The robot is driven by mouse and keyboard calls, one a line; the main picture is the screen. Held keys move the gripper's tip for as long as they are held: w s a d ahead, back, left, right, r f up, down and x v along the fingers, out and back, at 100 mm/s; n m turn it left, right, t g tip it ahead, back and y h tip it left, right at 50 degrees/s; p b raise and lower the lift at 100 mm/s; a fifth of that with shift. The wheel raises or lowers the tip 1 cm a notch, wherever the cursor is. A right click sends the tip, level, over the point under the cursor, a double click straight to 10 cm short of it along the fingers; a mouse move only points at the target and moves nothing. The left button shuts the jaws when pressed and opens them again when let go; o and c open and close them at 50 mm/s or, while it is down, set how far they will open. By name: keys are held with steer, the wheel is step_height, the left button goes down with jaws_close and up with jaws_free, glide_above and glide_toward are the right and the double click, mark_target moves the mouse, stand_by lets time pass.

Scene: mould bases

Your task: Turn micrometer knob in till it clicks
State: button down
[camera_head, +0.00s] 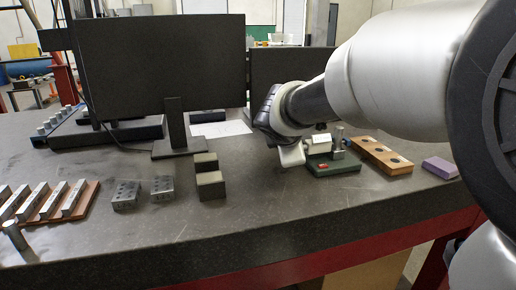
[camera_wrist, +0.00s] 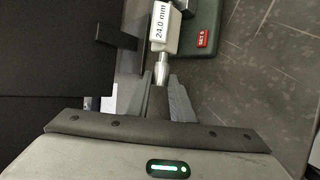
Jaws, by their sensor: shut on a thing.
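The micrometer has a silver knob (camera_wrist: 162,68) and a pale body with a white "24.0 mm" label (camera_wrist: 160,24) in the wrist view. It is mounted on a green base (camera_wrist: 202,22) with a red "SET 5" tag, and this base (camera_head: 334,167) stands on the bench in the head view. My gripper (camera_wrist: 162,88) is shut on the end of the knob, in line with its axis. The fingers hide the gripped part. In the head view my gripper (camera_head: 293,154) is at the left end of the micrometer, and the knob is hidden there.
A wooden block with holes (camera_head: 382,155) and a purple block (camera_head: 440,167) lie to the right. Dark blocks (camera_head: 210,185) and steel blocks (camera_head: 162,188) stand to the left. A monitor (camera_head: 160,68) rises behind. The front bench centre is clear.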

steer(key=c, duration=1.6)
jaws_free()
steer(key=shift+o, duration=0.2)
steer(key=shift+s+a+r, duration=0.1)
steer(key=shift+s+r, duration=0.25)
steer(key=shift+r, duration=0.1)
steer(key=p+v, duration=0.5)
steer(key=v, duration=1.1)
steer(key=shift+s, duration=0.3)
steer(key=shift+f, duration=0.15)
